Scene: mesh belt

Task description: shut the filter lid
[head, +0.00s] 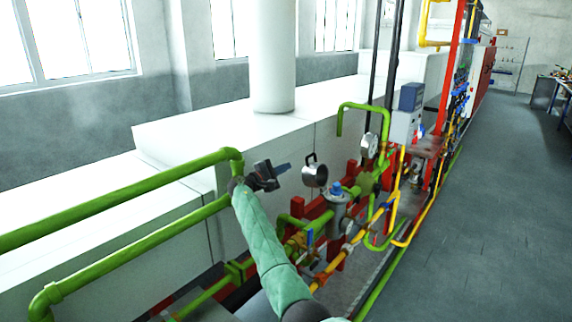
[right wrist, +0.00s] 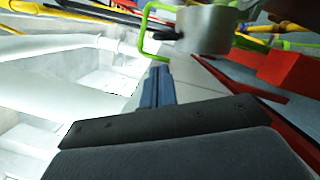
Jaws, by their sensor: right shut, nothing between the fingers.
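The filter lid (head: 315,176) looks like a short grey metal cup with a dark handle, raised above and left of a grey filter housing (head: 338,212) with a blue piece at its top. In the right wrist view the lid (right wrist: 207,30) is the grey cylinder at the top, its dark handle pointing left. My right gripper (head: 284,168) is shut and empty, just left of the lid, with a small gap seen in the head view. Its blue fingers (right wrist: 158,82) point toward the handle side in the wrist view; contact cannot be told. My left gripper is out of view.
Green pipes (head: 130,195) run close beside my right wrist on the left. Red frame parts, yellow pipes (head: 400,215) and a round gauge (head: 369,145) crowd the right side. A white block (head: 220,130) lies behind. The grey floor (head: 490,200) is open at right.

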